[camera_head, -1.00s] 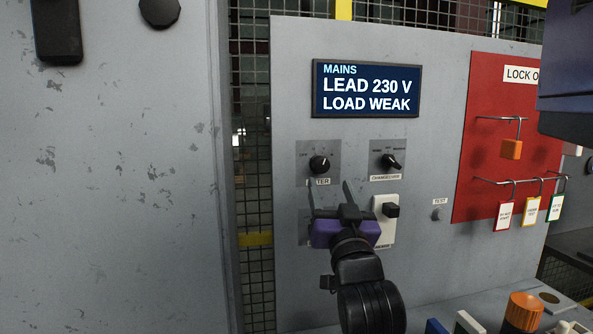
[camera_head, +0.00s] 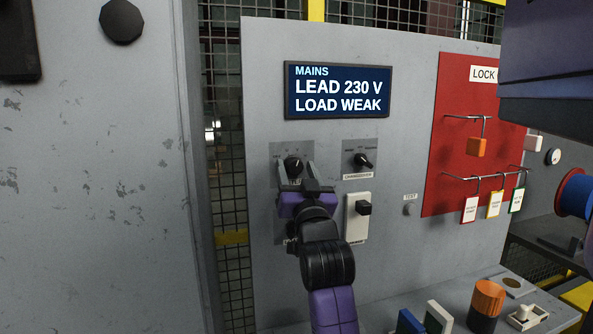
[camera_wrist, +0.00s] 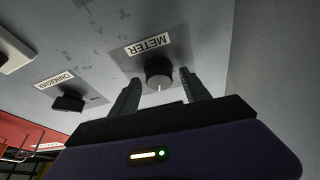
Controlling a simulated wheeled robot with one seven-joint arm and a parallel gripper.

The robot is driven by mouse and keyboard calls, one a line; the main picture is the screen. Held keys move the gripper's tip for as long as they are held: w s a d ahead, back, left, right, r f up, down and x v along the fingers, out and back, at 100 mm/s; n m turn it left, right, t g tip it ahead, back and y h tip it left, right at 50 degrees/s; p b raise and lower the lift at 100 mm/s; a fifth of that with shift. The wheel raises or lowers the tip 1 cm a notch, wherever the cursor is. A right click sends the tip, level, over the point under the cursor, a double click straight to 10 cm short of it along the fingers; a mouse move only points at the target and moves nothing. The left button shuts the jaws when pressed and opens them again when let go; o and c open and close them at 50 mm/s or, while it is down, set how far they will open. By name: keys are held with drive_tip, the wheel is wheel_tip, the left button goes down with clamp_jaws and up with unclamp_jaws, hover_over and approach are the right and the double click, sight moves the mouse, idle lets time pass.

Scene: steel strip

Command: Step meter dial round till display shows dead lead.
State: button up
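The display (camera_head: 338,91) on the grey panel reads "MAINS", "LEAD 230 V", "LOAD WEAK". The round black meter dial (camera_head: 293,164) is below it on the left, partly hidden by my gripper in the head view. In the wrist view the meter dial (camera_wrist: 158,72) shows a white pointer line beside its METER label. My gripper (camera_head: 295,175) is open, its two fingers pointing at the dial. In the wrist view my gripper (camera_wrist: 160,88) has one finger on each side of the dial, with visible gaps.
The changeover dial (camera_head: 363,161) sits right of the meter dial. A white switch (camera_head: 357,218) with a black lever is close to my gripper's right. A red lockout board (camera_head: 450,140) holds hooks and tags. An orange-topped item (camera_head: 487,300) stands on the bench.

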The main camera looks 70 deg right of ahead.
clamp_jaws()
drive_tip(key=shift+m+b, duration=0.3)
drive_tip(key=shift+b, duration=0.15)
drive_tip(key=m+g+b, duration=0.1)
drive_tip(key=m, duration=0.1)
drive_tip(key=m+g+b, duration=0.1)
drive_tip(key=b, duration=0.1)
drive_tip(key=shift+w+a+f+m+h, duration=0.1)
drive_tip(key=shift+f+m+h, duration=0.1)
drive_tip(key=shift+m+h, duration=0.2)
drive_tip(key=shift+r+m+g+b, duration=0.15)
drive_tip(key=shift+m+g+b, duration=0.75)
drive_tip(key=shift+m, duration=0.7)
drive_tip(key=shift+r+m+g+b, duration=0.1)
drive_tip(key=shift+m+g+b, duration=0.5)
drive_tip(key=shift+m+b, duration=0.75)
drive_tip(key=shift+m, duration=0.35)
drive_tip(key=shift+o, duration=0.9)
unclamp_jaws()
